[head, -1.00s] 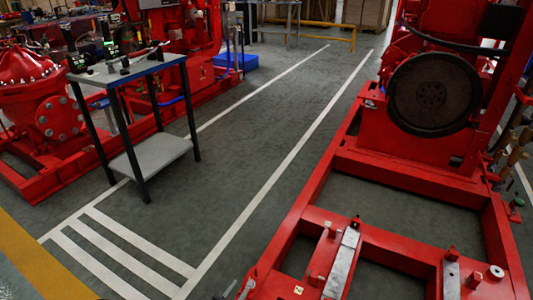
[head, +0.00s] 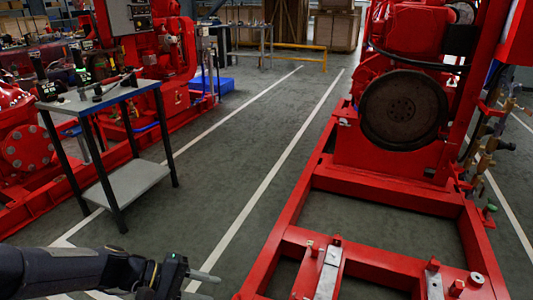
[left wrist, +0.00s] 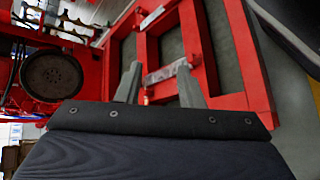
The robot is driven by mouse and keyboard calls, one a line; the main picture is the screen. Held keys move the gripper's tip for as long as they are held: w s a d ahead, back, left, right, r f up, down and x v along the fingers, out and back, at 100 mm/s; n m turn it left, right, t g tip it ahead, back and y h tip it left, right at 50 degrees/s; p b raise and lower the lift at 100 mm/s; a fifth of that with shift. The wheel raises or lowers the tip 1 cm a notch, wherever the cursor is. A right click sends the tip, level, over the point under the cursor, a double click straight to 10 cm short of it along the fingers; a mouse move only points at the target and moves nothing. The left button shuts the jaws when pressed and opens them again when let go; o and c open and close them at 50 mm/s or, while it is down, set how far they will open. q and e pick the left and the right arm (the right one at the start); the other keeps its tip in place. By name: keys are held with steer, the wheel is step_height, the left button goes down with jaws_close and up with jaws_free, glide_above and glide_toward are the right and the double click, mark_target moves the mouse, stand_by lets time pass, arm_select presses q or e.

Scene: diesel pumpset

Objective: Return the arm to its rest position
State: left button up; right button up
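My left arm comes in from the lower left of the head view, and its gripper (head: 205,284) is over the floor beside the red pumpset frame (head: 376,191). In the left wrist view the two grey fingers of this gripper (left wrist: 160,84) stand apart with nothing held between them. The red frame (left wrist: 228,45) shows beyond the fingers, and I see no contact with it. My right arm and gripper are not in view.
A dark flywheel (head: 404,108) sits on the red engine at right. A small table (head: 108,95) with tools stands at left by other red machinery. The grey floor aisle (head: 240,150) with white lines between them is clear.

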arm_select(q)
steer(key=s+a+r+m+t+y, duration=0.1)
steer(key=s+a+r+m+y, duration=0.15)
steer(key=s, duration=0.35)
steer(key=s+a+r+m+t+y, duration=0.1)
steer(key=s+a+r+t+y, duration=0.15)
steer(key=s, duration=0.25)
steer(key=s+a+r+m+t+y, duration=0.1)
steer(key=s+a+m+y, duration=0.1)
steer(key=s+y, duration=0.3)
step_height(320, 180, up, 30)
steer(key=h+p, duration=0.1)
steer(key=p, duration=2.9)
steer(key=shift+s+d+r, duration=0.15)
steer(key=shift+s+r, duration=0.1)
steer(key=shift+s, duration=0.05)
steer(key=shift+g, duration=0.25)
